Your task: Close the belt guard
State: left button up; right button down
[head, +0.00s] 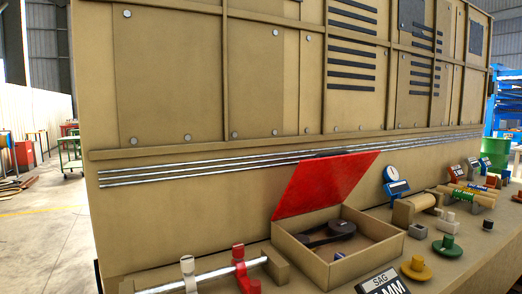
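The belt guard is a tan open-topped box (345,268) with a red lid (322,184) on the machine's ledge. A dark belt (328,233) with rounded ends lies inside the box. A small blue and white part shows at the box's inner front. Neither of my grippers is in the head view.
A metal rod (205,280) with white and red clamps lies left of the box. A label plate (383,283) reading "SAG MM", a yellow knob (416,268), a green knob (447,246) and a roller (415,206) stand right of it. The tan machine wall rises behind.

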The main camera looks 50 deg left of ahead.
aim_at(327, 179)
jog(key=i+j+u, duration=0.1)
jog(key=u, duration=0.35)
jog(key=i+u, duration=0.25)
jog(key=u, duration=0.2)
jog(key=i+u, duration=0.2)
jog(key=u, duration=0.25)
jog(key=i+u, duration=0.15)
jog(key=u, duration=0.3)
jog(key=i+u, duration=0.2)
